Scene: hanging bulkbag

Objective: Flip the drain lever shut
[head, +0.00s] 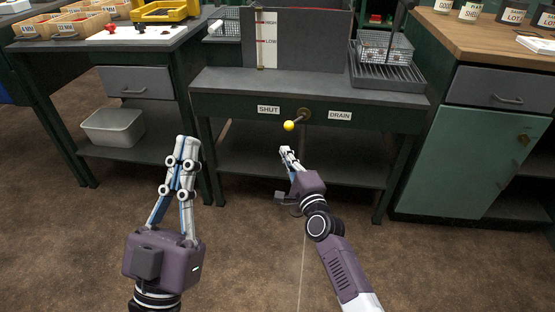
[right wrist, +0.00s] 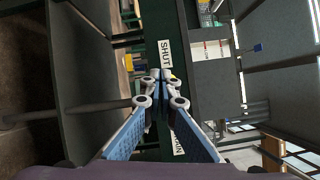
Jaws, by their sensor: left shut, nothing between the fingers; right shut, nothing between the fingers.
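The drain lever has a yellow ball knob (head: 289,126) on a short rod from a round brass-coloured pivot (head: 304,114) on the dark green front of the sink bench. The knob lies left of and slightly below the pivot, between a SHUT label (head: 268,110) and a DRAIN label (head: 340,116). My right gripper (head: 287,152) is shut and empty, its tips a little below the knob in the head view. In the right wrist view the shut fingers (right wrist: 163,78) cover the lever area, beside the SHUT label (right wrist: 166,54). My left gripper (head: 183,142) is shut and empty, far left of the lever.
A grey tank (head: 315,40) with HIGH and LOW marks stands on the sink bench (head: 230,82). A lower shelf (head: 245,155) lies under the lever. A green cabinet (head: 460,140) stands at right. The floor in front is clear.

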